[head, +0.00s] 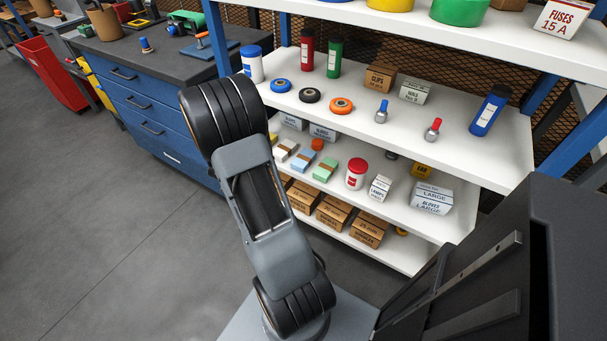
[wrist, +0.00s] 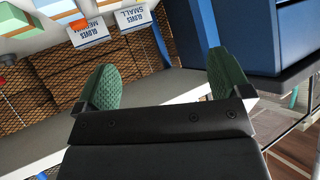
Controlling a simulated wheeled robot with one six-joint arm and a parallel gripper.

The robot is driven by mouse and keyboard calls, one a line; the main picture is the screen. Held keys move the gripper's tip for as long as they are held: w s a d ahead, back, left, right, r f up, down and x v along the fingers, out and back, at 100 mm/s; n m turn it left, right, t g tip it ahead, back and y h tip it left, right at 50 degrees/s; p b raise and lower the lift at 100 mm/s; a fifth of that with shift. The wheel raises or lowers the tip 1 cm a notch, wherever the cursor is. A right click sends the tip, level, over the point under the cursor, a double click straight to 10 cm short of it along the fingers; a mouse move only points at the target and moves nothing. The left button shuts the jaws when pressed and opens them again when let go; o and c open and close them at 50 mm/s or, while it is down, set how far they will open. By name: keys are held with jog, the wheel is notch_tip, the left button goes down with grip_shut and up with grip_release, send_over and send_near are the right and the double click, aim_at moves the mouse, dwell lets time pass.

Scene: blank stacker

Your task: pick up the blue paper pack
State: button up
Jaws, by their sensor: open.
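The blue paper pack (head: 304,160) lies on the middle white shelf in the head view, a small light-blue block with a brown band, between a white pack (head: 286,148) and a green pack (head: 326,170). In the wrist view, the blue pack (wrist: 55,8) is at the top left edge, partly cut off. My gripper (wrist: 165,80) shows in the wrist view with two green-padded fingers wide apart and nothing between them. It is apart from the pack, which lies up and left of the fingers in that picture. My gripper is hidden behind my arm in the head view.
Glove boxes (wrist: 90,32) stand close to the packs. A small orange item (head: 317,144) sits behind the packs, and a red-capped white jar (head: 357,174) to their right. The upper shelf (head: 345,128) overhangs them. A blue drawer cabinet (head: 160,125) stands left of the shelves.

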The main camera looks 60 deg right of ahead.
jog(key=s+d+f+m+g+h+b, duration=0.3)
jog(key=s+d+f+g+b, duration=0.15)
jog(key=s+d+f, duration=0.55)
jog(key=g, duration=0.2)
send_near(301, 161)
jog(key=d, duration=0.1)
jog(key=d+f, duration=0.2)
jog(key=shift+s+f+m+t+h+b, duration=0.2)
jog(key=shift+s+m+t+h+b, duration=0.1)
jog(key=shift+h+b, duration=0.1)
jog(key=shift+b+x, duration=0.8)
jog(key=shift+x, duration=2.2)
jog(key=shift+r, duration=0.2)
jog(key=shift+c, duration=0.4)
jog(key=c, duration=0.9)
jog(key=shift+c, duration=0.3)
jog(key=shift+r, duration=0.15)
